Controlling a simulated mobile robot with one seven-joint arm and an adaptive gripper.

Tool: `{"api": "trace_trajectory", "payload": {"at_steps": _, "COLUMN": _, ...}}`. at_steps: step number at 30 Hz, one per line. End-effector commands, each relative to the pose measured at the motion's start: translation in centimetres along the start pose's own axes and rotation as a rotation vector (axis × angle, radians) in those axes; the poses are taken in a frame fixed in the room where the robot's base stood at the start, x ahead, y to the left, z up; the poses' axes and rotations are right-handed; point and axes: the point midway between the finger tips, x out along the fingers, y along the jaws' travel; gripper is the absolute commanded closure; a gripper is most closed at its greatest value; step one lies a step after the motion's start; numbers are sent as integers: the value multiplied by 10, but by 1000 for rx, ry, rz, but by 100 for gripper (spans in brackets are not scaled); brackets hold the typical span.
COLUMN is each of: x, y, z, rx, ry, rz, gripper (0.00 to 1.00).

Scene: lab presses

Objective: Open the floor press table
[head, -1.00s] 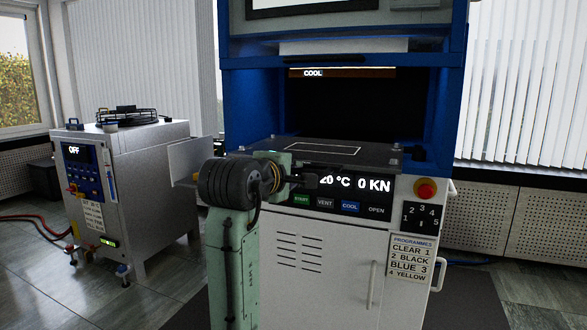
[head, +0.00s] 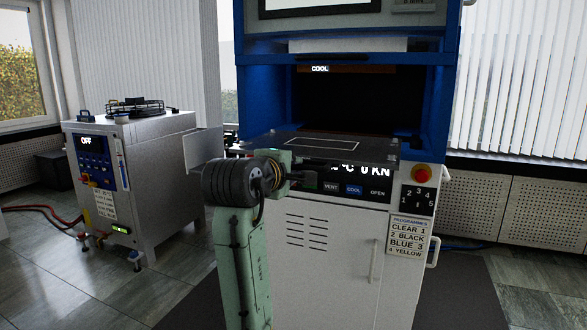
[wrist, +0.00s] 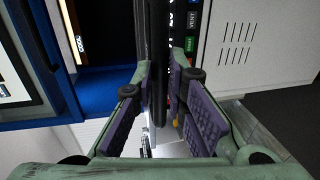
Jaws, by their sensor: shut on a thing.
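The floor press table (head: 275,141) is a dark flat plate with a pale rectangle outlined on top. It sticks out of the blue press opening toward me, over the top of the control panel. My gripper (head: 308,177) is at its front left edge, partly hidden behind my own wrist. In the wrist view my gripper (wrist: 160,88) has its purple-padded fingers on both sides of the dark table edge (wrist: 155,45), shut on it. Exact finger contact is hard to see.
The floor press (head: 330,265) has a panel with buttons, a red stop knob (head: 422,173) and a front door handle. A steel cabinet unit (head: 150,190) stands to the left with red hoses on the floor. The floor in front is free.

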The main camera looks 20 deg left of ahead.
Motion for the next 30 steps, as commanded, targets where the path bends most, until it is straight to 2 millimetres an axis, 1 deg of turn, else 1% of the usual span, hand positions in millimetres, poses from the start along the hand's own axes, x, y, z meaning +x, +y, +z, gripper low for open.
{"api": "trace_trajectory", "payload": {"at_steps": 1, "x": -2, "y": -4, "z": 0, "rx": 1, "ry": -3, "rz": -9, "gripper": 100}}
{"api": "trace_trajectory", "payload": {"at_steps": 6, "x": -2, "y": -4, "z": 0, "rx": 0, "ry": -2, "rz": -9, "gripper": 100}}
{"api": "trace_trajectory", "payload": {"at_steps": 7, "x": -2, "y": -4, "z": 0, "rx": 0, "ry": -3, "rz": -9, "gripper": 85}}
{"api": "trace_trajectory", "payload": {"at_steps": 10, "x": -2, "y": -4, "z": 0, "rx": 0, "ry": -2, "rz": -9, "gripper": 79}}
{"api": "trace_trajectory", "payload": {"at_steps": 20, "x": -4, "y": -2, "z": 0, "rx": 0, "ry": -1, "rz": -5, "gripper": 79}}
{"api": "trace_trajectory", "payload": {"at_steps": 23, "x": -13, "y": -1, "z": 0, "rx": 0, "ry": 0, "rz": -3, "gripper": 79}}
{"api": "trace_trajectory", "payload": {"at_steps": 25, "x": -24, "y": -1, "z": 0, "rx": 1, "ry": 0, "rz": -2, "gripper": 79}}
{"api": "trace_trajectory", "payload": {"at_steps": 30, "x": -62, "y": -1, "z": 0, "rx": 1, "ry": 1, "rz": -1, "gripper": 79}}
